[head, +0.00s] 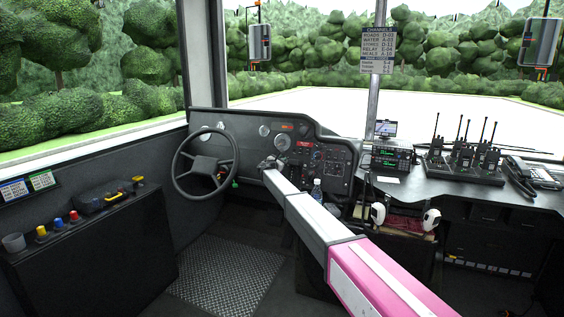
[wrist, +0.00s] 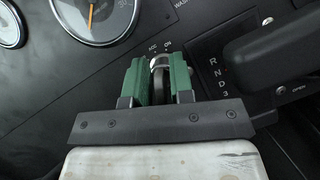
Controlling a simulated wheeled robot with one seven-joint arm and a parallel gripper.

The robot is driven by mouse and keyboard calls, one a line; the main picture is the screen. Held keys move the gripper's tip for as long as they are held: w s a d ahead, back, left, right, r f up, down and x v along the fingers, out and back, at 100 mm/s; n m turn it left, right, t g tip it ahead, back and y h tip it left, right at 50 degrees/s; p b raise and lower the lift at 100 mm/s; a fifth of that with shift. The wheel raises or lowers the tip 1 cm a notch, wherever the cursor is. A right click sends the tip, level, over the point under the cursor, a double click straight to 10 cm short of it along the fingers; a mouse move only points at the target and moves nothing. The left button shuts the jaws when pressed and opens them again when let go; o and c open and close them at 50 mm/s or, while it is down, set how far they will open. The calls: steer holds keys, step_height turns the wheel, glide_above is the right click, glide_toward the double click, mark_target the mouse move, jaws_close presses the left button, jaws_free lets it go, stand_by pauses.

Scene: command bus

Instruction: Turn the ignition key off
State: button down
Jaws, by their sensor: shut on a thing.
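The ignition key (wrist: 159,92) shows in the wrist view as a dark grip standing between the green fingers of my gripper (wrist: 160,70). The gripper is shut on it. A round silver lock collar (wrist: 160,62) sits at the fingertips, partly hidden by them. Small white position marks (wrist: 160,47) are printed on the dark panel just above the collar; ON is among them. In the head view my gripper (head: 268,164) is at the dashboard, right of the steering wheel; the key is too small to make out there.
A gear selector lever (wrist: 275,55) with R, N, D, 3 marks stands close on the right. Gauges (wrist: 95,15) are at upper left.

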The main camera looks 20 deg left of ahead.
steer(key=shift+a+n+y, duration=0.1)
steer(key=shift+n+y, duration=1)
steer(key=shift+n, duration=1)
steer(key=c, duration=1.2)
jaws_free()
steer(key=shift+c, duration=0.2)
steer(key=shift+s, duration=0.1)
steer(key=s+a, duration=0.1)
steer(key=s, duration=0.9)
steer(key=shift+s+f, duration=0.35)
